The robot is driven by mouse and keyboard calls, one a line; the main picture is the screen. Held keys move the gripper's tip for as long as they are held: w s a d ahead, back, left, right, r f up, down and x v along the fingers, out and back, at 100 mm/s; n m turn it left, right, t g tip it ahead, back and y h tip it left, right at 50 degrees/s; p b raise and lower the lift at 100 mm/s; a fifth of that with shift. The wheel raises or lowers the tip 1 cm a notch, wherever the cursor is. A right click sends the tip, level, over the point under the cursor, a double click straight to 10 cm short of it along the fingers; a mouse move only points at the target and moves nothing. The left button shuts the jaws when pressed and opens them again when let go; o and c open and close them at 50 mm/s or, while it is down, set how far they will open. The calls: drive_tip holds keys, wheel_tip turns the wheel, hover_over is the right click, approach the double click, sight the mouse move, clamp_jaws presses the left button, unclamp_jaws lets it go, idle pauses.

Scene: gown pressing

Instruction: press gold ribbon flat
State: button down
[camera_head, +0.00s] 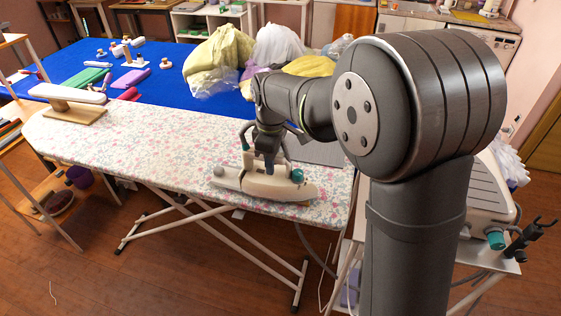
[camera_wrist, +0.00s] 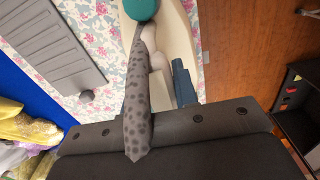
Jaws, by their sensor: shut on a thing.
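A cream iron (camera_head: 265,187) with teal parts is on the floral ironing board (camera_head: 150,140), near its right end. My gripper (camera_head: 267,160) is above the iron and shut on it, apparently at its handle. In the wrist view the iron's cream body (camera_wrist: 182,45) and a teal knob (camera_wrist: 141,8) show beyond my gripper's dark body. A grey spotted strip-like part runs between them; I cannot tell what it is. I cannot make out a gold ribbon in either view; the iron and my arm hide part of the board.
A grey ridged rest plate (camera_head: 322,152) lies on the board's right end, behind the iron. A small sleeve board (camera_head: 68,95) stands at the left end. Behind is a blue table (camera_head: 160,100) with heaped yellow and white cloths (camera_head: 222,55). The board's middle looks clear.

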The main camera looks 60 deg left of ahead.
sight(246, 147)
drive_tip(key=shift+s+a, duration=0.7)
drive_tip(key=shift+a, duration=0.05)
drive_tip(key=shift+s+a, duration=0.1)
drive_tip(key=shift+s+a, duration=1.6)
drive_tip(key=shift+a, duration=0.1)
drive_tip(key=shift+r, duration=3.5)
